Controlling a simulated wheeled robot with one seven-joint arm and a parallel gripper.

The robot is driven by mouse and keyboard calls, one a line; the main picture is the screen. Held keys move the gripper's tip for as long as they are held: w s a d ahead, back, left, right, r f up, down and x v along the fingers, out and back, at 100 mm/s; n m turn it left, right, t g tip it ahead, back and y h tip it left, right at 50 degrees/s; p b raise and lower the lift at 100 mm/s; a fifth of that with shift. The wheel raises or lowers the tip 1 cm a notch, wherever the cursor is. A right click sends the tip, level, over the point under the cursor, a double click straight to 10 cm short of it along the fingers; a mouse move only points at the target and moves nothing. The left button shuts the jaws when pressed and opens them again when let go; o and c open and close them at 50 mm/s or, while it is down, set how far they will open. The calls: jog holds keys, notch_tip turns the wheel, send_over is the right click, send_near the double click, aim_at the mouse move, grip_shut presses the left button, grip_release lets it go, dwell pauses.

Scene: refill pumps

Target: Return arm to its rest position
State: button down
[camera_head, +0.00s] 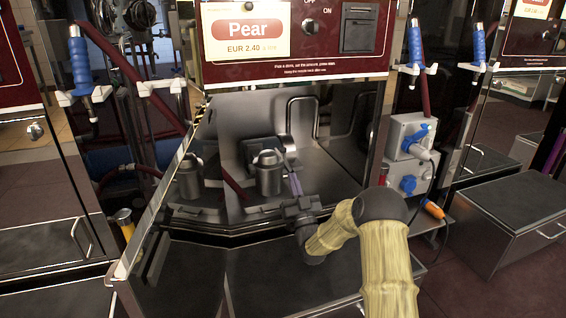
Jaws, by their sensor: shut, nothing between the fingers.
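My arm reaches in from the lower right, with pale yellow covered links and a dark joint. My gripper (292,178) is at its far end, pointing into the recess of the Pear pump. Its fingers are shut and empty. A grey metal canister (268,174) stands in the recess just left of the fingers. I cannot tell whether they touch. The Pear pump's red panel (345,65) hangs above, with a knob marked OFF and ON.
Blue-handled nozzles (80,55) (415,48) hang on both sides of the pump. A grey socket box (408,140) with blue plugs and an orange-ended cable (433,209) is at the right. A metal-edged glass panel (160,205) borders the recess's left side. Dark flat surfaces (290,275) lie in front.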

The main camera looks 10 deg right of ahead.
jog(key=s+a+r+n+g+h+p, duration=0.15)
jog(key=s+r+g+p, duration=0.35)
jog(key=r+g+p, duration=0.65)
jog(key=s+d+r+m+g+h+p, duration=0.15)
jog(key=s+r+g+p, duration=0.35)
jog(key=s, duration=0.6)
jog(key=s+d+r+m+g+h+p, duration=0.1)
jog(key=s+d+g+p, duration=0.1)
jog(key=s+p, duration=0.7)
jog(key=s+d+r+m+g+h+p, duration=0.15)
jog(key=s+r+g+p, duration=0.25)
jog(key=s, duration=0.9)
jog(key=w+p+v, duration=0.3)
jog(key=p+v, duration=1.4)
jog(key=p, duration=0.1)
jog(key=w+d+r+p+v, duration=0.1)
jog(key=w+p+v, duration=0.3)
jog(key=p+v, duration=1.4)
jog(key=shift+w+d+r, duration=0.2)
jog(key=shift+d+r, duration=0.05)
jog(key=shift+r, duration=0.05)
jog(key=shift+n, duration=0.25)
jog(key=shift+w+d, duration=0.1)
jog(key=shift+w, duration=0.05)
